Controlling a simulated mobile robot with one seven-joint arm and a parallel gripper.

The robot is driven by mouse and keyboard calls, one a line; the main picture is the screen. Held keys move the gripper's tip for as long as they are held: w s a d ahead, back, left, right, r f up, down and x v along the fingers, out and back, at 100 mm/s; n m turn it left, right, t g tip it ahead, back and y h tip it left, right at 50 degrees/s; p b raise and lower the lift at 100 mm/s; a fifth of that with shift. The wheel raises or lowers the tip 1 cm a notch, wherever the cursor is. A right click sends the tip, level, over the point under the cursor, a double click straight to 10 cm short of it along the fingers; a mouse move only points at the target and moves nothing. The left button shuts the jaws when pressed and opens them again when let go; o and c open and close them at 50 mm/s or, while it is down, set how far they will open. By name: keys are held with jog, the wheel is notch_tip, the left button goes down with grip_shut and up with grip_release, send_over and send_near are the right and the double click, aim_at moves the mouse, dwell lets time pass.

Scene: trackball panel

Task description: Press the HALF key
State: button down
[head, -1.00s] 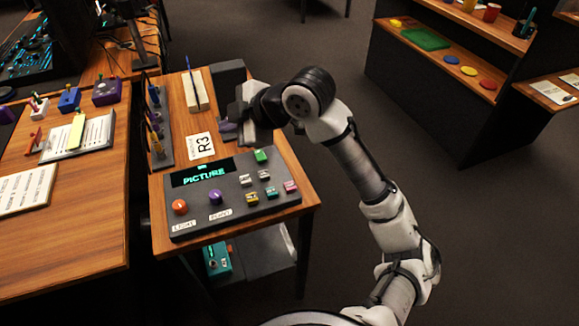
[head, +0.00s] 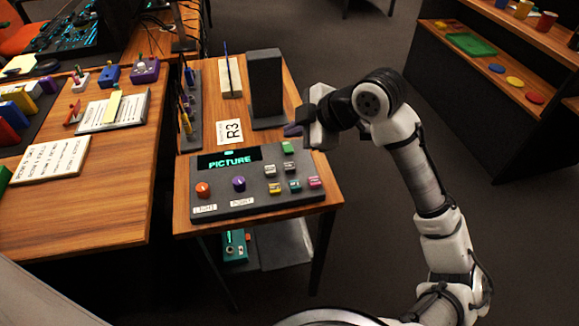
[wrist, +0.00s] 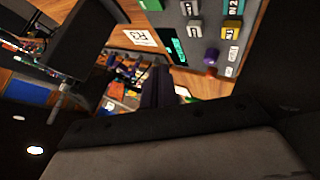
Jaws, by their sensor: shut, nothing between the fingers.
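The grey trackball panel (head: 255,199) lies on the small wooden table, its screen (head: 229,161) reading PICTURE. It carries an orange knob (head: 203,189), a purple ball or knob (head: 239,184) and several small keys: green (head: 288,148), yellow (head: 275,188), teal (head: 295,186), pink (head: 314,182) and pale ones (head: 270,170). The key labels are too small to read in the head view, so I cannot tell which is HALF. My gripper (head: 293,130) is shut and empty, above the table's right edge, beyond the panel's green key. In the wrist view the panel (wrist: 189,50) shows tilted at the top.
A dark upright block (head: 265,85) stands behind my gripper on the table. An R3 card (head: 230,132) lies behind the panel. A pen stand (head: 231,76) and a rack (head: 190,110) are at the back left.

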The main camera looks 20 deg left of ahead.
aim_at(294, 168)
notch_tip(294, 168, down, 7)
jog(key=b, duration=0.5)
jog(key=shift+f, duration=0.2)
jog(key=shift+f+b, duration=0.15)
jog(key=shift+b, duration=0.15)
dwell(1.3)
jog(key=shift+f+b, duration=0.3)
jog(key=shift+f+b, duration=0.4)
jog(key=shift+f, duration=0.05)
dwell(0.6)
dwell(0.4)
jog(key=shift+r+p, duration=0.65)
jog(key=shift+r, duration=0.25)
notch_tip(294, 168, up, 5)
jog(key=p, duration=0.4)
